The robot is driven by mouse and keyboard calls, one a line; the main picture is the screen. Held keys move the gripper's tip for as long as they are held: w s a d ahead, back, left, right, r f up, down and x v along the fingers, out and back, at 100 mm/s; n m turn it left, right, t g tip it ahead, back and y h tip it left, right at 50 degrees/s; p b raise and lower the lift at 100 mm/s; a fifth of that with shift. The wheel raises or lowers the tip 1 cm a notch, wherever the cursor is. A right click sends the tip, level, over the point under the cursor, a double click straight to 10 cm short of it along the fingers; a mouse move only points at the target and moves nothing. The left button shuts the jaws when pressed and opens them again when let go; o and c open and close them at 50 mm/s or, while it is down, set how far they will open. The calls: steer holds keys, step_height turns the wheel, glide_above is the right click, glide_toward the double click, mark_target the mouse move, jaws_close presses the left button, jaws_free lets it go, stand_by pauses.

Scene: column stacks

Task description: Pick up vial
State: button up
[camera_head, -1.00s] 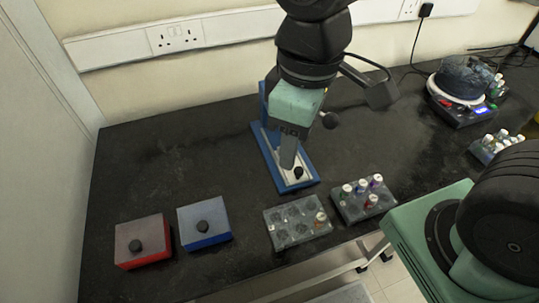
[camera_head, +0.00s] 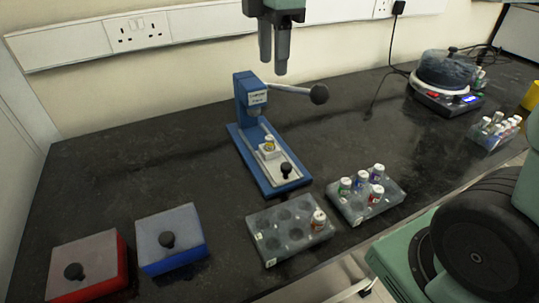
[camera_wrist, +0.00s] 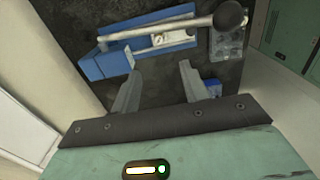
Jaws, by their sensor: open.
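A small vial (camera_head: 269,144) with a yellow label and pale cap stands upright in the white holder of the blue press (camera_head: 262,150). A white-capped vial (camera_head: 318,220) stands in the right end of the near grey rack (camera_head: 275,246). Several capped vials (camera_head: 361,181) stand in the second rack (camera_head: 350,218). My gripper (camera_head: 273,68) is open and empty, high above and behind the press, apart from all vials. In the wrist view, the open fingers (camera_wrist: 156,80) point toward the bench, with the press (camera_wrist: 105,62) beyond them.
The press lever with a black ball (camera_head: 319,94) sticks out to the right. A red box (camera_head: 90,268) and a blue box (camera_head: 170,240) stand at the front left. A hot plate (camera_head: 445,100) and another vial rack (camera_head: 494,132) are at the back right. The bench left of the press is clear.

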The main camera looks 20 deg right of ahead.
steer(key=b, duration=0.2)
glide_above(270, 137)
steer(key=f, duration=1.1)
steer(key=shift+s+d+f, duration=0.15)
steer(key=shift+s+f, duration=0.05)
steer(key=shift+f, duration=0.05)
steer(key=shift+w+f+b, duration=0.15)
steer(key=shift+f+b, duration=0.55)
steer(key=shift+f, duration=2.05)
jaws_close()
